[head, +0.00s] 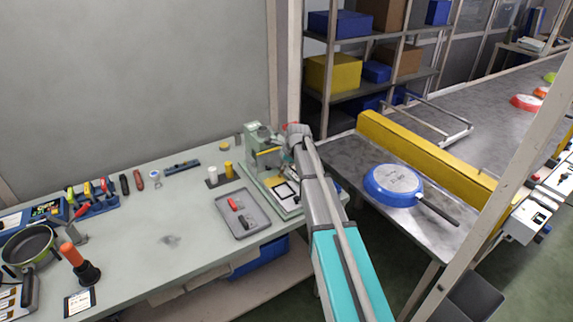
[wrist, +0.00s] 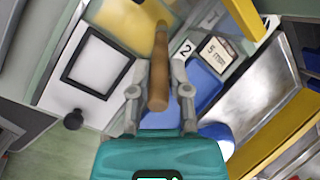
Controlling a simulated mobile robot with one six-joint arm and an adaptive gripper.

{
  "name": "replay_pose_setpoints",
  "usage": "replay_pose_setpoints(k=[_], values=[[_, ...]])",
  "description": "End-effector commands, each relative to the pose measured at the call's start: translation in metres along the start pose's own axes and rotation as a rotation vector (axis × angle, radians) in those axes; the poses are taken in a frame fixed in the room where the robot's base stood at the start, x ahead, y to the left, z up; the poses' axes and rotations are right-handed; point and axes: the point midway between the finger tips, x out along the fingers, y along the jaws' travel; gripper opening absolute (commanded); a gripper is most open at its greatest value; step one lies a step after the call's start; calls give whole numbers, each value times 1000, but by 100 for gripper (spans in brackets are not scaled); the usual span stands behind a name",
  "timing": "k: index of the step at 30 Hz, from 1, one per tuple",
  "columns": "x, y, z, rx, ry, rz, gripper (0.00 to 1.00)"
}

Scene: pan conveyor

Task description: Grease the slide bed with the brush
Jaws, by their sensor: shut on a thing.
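My gripper (wrist: 159,92) is shut on the wooden handle of a brush (wrist: 158,62) in the wrist view. The handle points away from my gripper, and its far end reaches a pale yellow patch at the top; I cannot make out the bristles or whether they touch. A pale green machine (head: 262,150) stands at the right end of the bench in the head view. On its white base lies a black square frame (wrist: 70,68), left of the brush in the wrist view. I cannot clearly tell which surface is the slide bed. In the head view my arm hides the gripper and brush.
A grey tray (head: 222,204) with small red and dark items lies left of the machine. Number cards (wrist: 218,54) and a blue bin (wrist: 207,88) lie right of the brush. A blue pan (head: 393,185) sits on the conveyor table, beside a yellow guard (head: 420,152).

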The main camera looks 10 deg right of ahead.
Motion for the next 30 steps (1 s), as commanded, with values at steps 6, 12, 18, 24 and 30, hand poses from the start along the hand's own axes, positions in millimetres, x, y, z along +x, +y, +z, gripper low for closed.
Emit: replay_pose_setpoints(k=[6, 12, 18, 24, 30], values=[[1, 7, 6, 0, 0, 0, 0], [1, 10, 10, 0, 0, 0, 0], [1, 10, 10, 0, 0, 0, 0], [1, 11, 10, 0, 0, 0, 0], [1, 15, 14, -1, 0, 0, 0]])
